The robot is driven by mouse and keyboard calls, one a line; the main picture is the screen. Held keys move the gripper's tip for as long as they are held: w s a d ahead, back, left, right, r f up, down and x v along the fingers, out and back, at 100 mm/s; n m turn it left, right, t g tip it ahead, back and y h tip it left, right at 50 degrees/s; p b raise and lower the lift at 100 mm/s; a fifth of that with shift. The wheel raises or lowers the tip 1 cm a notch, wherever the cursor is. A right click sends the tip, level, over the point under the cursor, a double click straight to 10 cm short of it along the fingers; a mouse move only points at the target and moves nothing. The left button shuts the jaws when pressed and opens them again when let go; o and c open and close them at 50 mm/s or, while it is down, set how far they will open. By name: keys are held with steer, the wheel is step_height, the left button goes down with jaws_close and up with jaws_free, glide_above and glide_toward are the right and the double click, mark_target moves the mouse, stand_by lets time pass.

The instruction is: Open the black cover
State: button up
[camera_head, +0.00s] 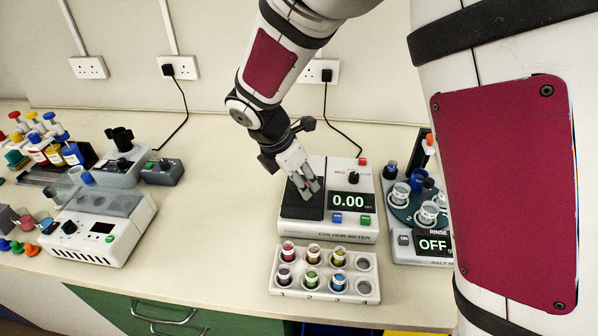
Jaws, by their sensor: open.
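The black cover (298,205) lies flat and closed on the left part of the white colour meter (347,235). The meter's display (351,202) reads 0.00. My gripper (310,191) is open and points down over the right side of the cover. Its fingertips are very near the cover's surface; I cannot tell whether they touch it. The gripper hides the far right part of the cover.
A white rack (323,289) with several coloured vials stands just in front of the meter. A device reading OFF (433,244) with a round carousel stands to the right. A white instrument (95,240) stands at left. Bench between it and the meter is clear.

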steer(key=shift+d+f, duration=0.1)
steer(key=shift+f, duration=0.15)
jaws_close()
steer(key=w+b, duration=0.1)
steer(key=w, duration=0.2)
steer(key=w+d+b, duration=0.1)
steer(key=w, duration=0.3)
steer(key=w+d+b, duration=0.1)
steer(key=w+b, duration=0.1)
steer(key=w, duration=0.1)
steer(key=shift+w+f, duration=0.1)
steer(key=shift+w, duration=0.25)
steer(key=shift+w+d, duration=0.1)
steer(key=shift+w, duration=0.3)
jaws_free()
